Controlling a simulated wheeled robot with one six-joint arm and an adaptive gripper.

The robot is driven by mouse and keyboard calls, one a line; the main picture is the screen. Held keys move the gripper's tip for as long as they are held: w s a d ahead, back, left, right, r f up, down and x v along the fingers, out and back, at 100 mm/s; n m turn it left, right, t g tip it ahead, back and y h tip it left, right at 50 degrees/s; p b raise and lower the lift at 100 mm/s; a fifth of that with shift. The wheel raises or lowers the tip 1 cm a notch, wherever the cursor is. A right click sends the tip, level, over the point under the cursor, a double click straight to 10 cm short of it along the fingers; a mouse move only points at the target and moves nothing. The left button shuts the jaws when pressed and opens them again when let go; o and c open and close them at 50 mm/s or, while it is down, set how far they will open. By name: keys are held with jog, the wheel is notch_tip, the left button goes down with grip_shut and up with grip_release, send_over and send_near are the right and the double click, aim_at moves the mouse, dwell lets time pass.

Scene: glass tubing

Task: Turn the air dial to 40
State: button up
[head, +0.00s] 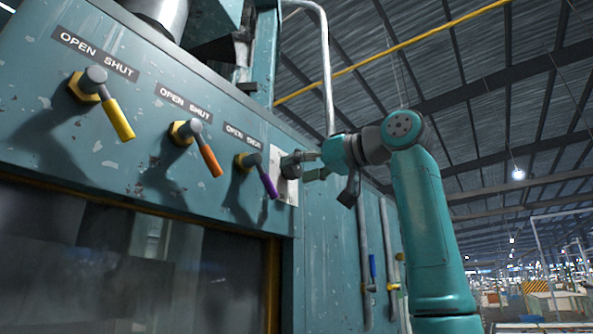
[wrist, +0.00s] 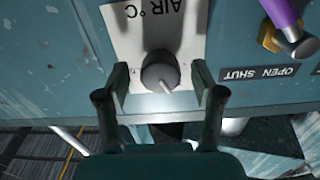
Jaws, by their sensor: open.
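The air dial is a dark round knob (wrist: 160,72) with a pale pointer mark, on a white plate (wrist: 135,25) lettered "AIR °C", upside down in the wrist view. The pointer aims toward the lower right there. I cannot read any scale numbers. In the head view the knob (head: 290,166) stands out from the white plate (head: 283,187) at the right of the panel. My gripper (wrist: 160,88) is open, with one finger on each side of the knob and a visible gap at both sides. In the head view my gripper (head: 303,167) is right at the knob.
Left of the dial are three levers with OPEN SHUT labels: purple (head: 269,185), orange (head: 211,160) and yellow (head: 118,118). The purple lever (wrist: 284,15) is close to my gripper. Vertical pipes (head: 365,260) run down the panel on the right.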

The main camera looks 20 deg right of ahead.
jog(key=shift+w+a, duration=0.3)
jog(key=shift+w, duration=0.1)
jog(key=c, duration=1.1)
jog(key=shift+c, duration=0.2)
jog(key=shift+m, duration=0.3)
jog(key=m, duration=0.3)
jog(key=shift+m, duration=0.4)
jog(key=m, duration=0.5)
